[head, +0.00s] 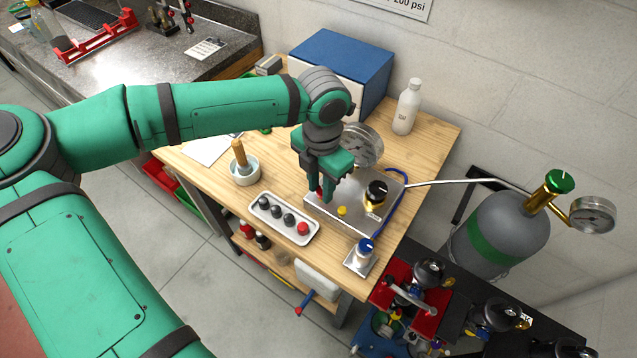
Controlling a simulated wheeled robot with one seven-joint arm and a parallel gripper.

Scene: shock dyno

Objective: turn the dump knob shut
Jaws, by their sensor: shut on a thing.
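A metal panel (350,222) lies on the wooden bench. My gripper (325,192) points down at its left part, with its fingers shut on a small red knob (319,191). The fingers hide most of this knob, and I cannot read how far it is turned. No label naming the dump knob is readable. A black-topped brass knob (376,190) and a small yellow part (342,211) stand to the right on the same panel, clear of my gripper.
A round gauge (362,144) rises behind my gripper. A tray (268,231) with several black knobs and a red one lies front left. A blue-topped knob (366,246) stands at the front edge. A white hose (450,182) runs to the gas cylinder (500,240).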

